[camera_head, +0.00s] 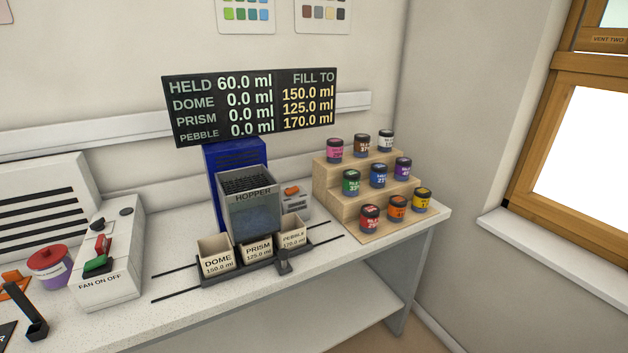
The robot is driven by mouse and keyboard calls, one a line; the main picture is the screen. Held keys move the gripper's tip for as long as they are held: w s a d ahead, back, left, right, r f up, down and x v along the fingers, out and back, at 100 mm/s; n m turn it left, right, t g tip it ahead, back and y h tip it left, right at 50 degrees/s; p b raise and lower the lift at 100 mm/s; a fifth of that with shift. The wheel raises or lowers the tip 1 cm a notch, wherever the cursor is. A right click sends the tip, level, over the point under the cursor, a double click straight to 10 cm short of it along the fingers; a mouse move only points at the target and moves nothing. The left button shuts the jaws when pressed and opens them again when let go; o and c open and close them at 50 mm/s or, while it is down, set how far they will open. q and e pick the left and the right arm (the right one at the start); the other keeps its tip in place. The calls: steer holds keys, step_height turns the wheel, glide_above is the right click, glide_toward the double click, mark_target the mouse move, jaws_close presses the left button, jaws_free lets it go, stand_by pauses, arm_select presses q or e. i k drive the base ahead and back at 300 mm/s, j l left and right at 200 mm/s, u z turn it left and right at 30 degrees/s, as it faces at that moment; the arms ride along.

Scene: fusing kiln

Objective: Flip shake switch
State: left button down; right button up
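A small grey box (296,204) with an orange rocker switch (292,190) on top stands just right of the hopper (252,215). No readable label shows on it, so I cannot tell for certain that it is the shake switch, nor which way it is set. The hopper is a grey bin with dark grains in its top, in front of a blue housing (228,160). Neither of my grippers shows in this view.
Cups marked DOME (216,255), PRISM (257,248) and PEBBLE (292,232) stand before the hopper on a dark tray. A fan control box (112,275) is at left. Stepped wooden shelves (345,208) hold several jars at right. The display (252,104) reads HELD 60.0 ml.

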mark_target(294, 190)
steer(key=i+l, duration=0.15)
steer(key=l, duration=0.3)
steer(key=i+l+u, duration=0.1)
steer(key=l, duration=0.3)
steer(key=i+l, duration=0.2)
steer(key=l, duration=0.25)
steer(key=i+l+u, duration=0.1)
steer(key=l, duration=0.35)
steer(key=i+l, duration=0.15)
steer(key=l, duration=0.35)
steer(key=i+l+u, duration=0.1)
steer(key=l, duration=0.35)
